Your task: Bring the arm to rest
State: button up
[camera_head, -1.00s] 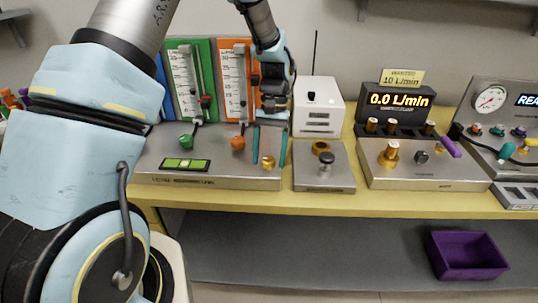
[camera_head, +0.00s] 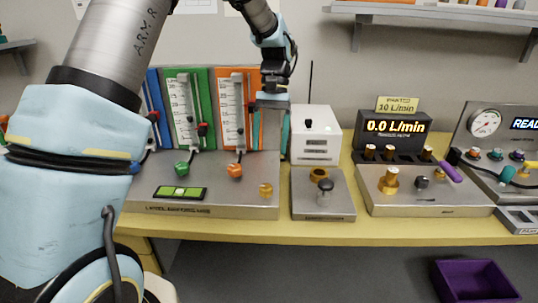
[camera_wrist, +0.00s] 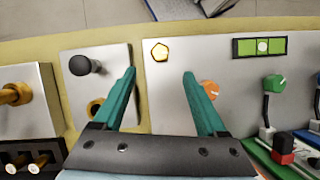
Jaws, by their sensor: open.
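My gripper shows in the wrist view (camera_wrist: 159,73) with its two teal fingers spread wide and nothing between them. In the head view the gripper (camera_head: 272,105) hangs above the back of the flow-meter panel (camera_head: 225,200), in front of the orange meter's right edge. Its fingers are partly hidden there. In the wrist view a gold knob (camera_wrist: 160,51) lies beyond and between the fingertips, apart from them. An orange knob (camera_wrist: 210,87) shows by the right finger.
A white box (camera_head: 315,148) and a small panel with a black-topped knob (camera_head: 325,186) stand to the right. Further right are a display reading 0.0 L/min (camera_head: 392,128) and a gauge unit (camera_head: 486,123). A shelf (camera_head: 430,8) hangs above. A purple bin (camera_head: 475,281) sits below the bench.

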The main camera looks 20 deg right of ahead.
dwell(0.4)
jog(key=w+a+n+t+h, duration=0.2)
jog(key=a+n, duration=0.1)
jog(key=a, duration=1.3)
jog(key=s+a+n+t, duration=0.1)
jog(key=s+a, duration=0.2)
jog(key=a, duration=0.4)
jog(key=s+a+f+n+t, duration=0.1)
jog(key=s+a+t, duration=0.1)
jog(key=a, duration=0.5)
jog(key=shift+s+a+n+h, duration=0.4)
jog(key=shift+s, duration=0.35)
